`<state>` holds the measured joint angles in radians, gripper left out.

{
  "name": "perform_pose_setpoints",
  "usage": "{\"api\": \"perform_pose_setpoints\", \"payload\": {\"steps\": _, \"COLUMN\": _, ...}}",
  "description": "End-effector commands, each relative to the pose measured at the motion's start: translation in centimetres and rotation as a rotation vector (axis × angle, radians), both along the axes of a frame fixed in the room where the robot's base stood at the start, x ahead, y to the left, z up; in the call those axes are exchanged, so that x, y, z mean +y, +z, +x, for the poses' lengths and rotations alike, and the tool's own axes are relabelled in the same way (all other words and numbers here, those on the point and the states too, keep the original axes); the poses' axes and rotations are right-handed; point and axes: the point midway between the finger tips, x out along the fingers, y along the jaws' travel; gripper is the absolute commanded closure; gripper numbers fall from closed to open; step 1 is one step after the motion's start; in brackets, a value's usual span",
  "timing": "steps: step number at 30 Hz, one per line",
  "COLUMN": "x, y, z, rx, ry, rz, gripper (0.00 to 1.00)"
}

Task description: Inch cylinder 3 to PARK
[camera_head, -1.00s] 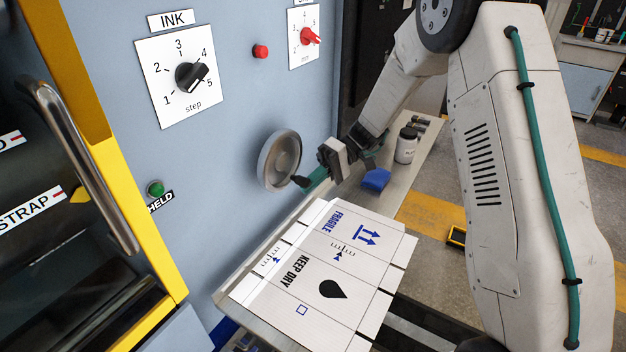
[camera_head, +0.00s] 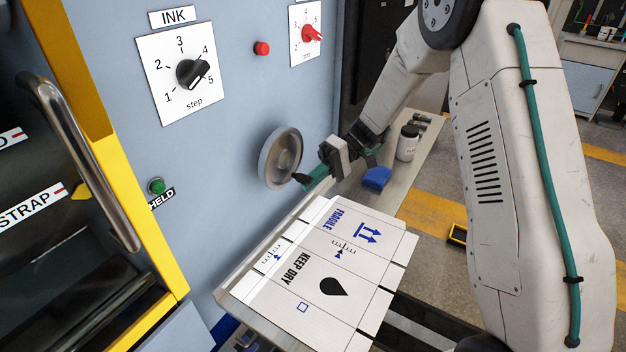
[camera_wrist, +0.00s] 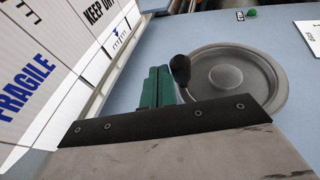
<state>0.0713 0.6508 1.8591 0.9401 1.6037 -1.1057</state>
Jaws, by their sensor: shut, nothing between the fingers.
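My gripper (camera_head: 318,177) is shut and empty, its teal fingers beside the black knob (camera_head: 301,179) of the grey handwheel (camera_head: 280,158) on the blue machine panel. In the wrist view the closed fingers (camera_wrist: 158,86) are just left of the knob (camera_wrist: 180,68), which stands out from the left of the wheel (camera_wrist: 238,75). I cannot tell whether they touch. At far left, a yellow pointer (camera_head: 79,192) sits by a label reading STRAP (camera_head: 32,206). Another label above it is cut off. No PARK marking or number 3 on a cylinder is readable.
A green button or lamp (camera_head: 157,186) labelled HELD, an INK step dial (camera_head: 191,73), a red button (camera_head: 262,48) and a red dial (camera_head: 311,33) are on the panel. A printed carton sheet (camera_head: 320,275) lies below. A blue object (camera_head: 377,178) and jar (camera_head: 407,143) stand right.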

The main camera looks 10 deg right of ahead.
Motion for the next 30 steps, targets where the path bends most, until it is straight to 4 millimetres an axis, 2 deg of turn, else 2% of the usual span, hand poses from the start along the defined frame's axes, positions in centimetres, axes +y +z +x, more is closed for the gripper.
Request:
{"api": "perform_pose_setpoints", "payload": {"steps": 5, "x": -0.4, "y": 0.1, "z": 0.2, "rx": 0.000, "ry": -0.001, "rz": 0.000, "gripper": 1.00}}
{"api": "perform_pose_setpoints", "payload": {"steps": 15, "x": -4.9, "y": 1.8, "z": 2.6, "rx": -0.002, "ry": -0.002, "rz": 0.000, "gripper": 1.00}}
{"api": "perform_pose_setpoints", "payload": {"steps": 21, "x": -6.7, "y": 2.7, "z": 3.4, "rx": -0.006, "ry": -0.006, "rz": -0.001, "gripper": 1.00}}
{"api": "perform_pose_setpoints", "payload": {"steps": 23, "x": -7.1, "y": 3.6, "z": 3.6, "rx": -0.020, "ry": -0.010, "rz": -0.004, "gripper": 1.00}}
{"api": "perform_pose_setpoints", "payload": {"steps": 26, "x": -7.8, "y": 5.9, "z": 3.3, "rx": -0.058, "ry": -0.027, "rz": -0.010, "gripper": 1.00}}
{"api": "perform_pose_setpoints", "payload": {"steps": 30, "x": -8.5, "y": 9.9, "z": 2.0, "rx": -0.147, "ry": -0.085, "rz": -0.028, "gripper": 1.00}}
